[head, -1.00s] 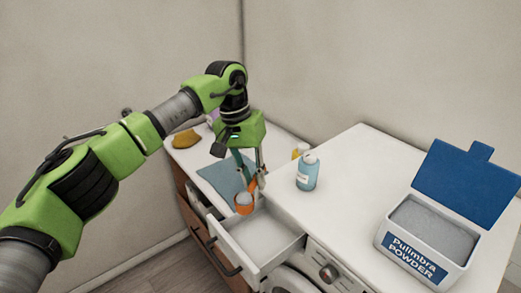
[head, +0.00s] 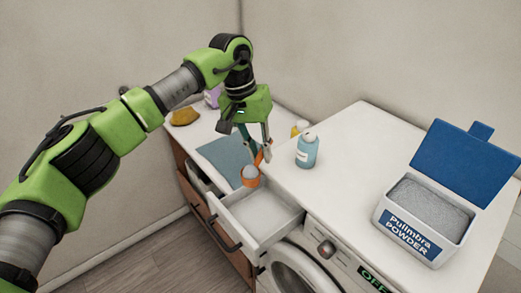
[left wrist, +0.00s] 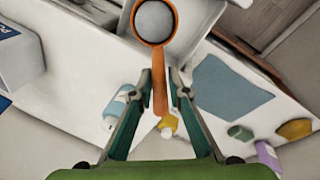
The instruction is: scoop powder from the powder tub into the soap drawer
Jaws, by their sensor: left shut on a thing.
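My left gripper (head: 260,152) is shut on the handle of an orange scoop (head: 250,183). The scoop's bowl holds pale grey powder (left wrist: 155,21) and looks about level. In the head view it is over the far left end of the open white soap drawer (head: 268,219); its exact height above the drawer is hard to tell. The drawer's visible inside looks white and bare. The powder tub (head: 408,236) stands on the counter at the right, its blue lid open and grey powder inside. In the left wrist view the gripper (left wrist: 161,80) pinches the handle. My right gripper is out of view.
A blue bottle (head: 307,152) and a yellow bottle (head: 299,128) stand behind the drawer. A blue-grey cloth (head: 222,155), a mustard-coloured item (head: 185,117) and a purple bottle (head: 212,97) are on the left counter. The washing machine (head: 300,270) is below.

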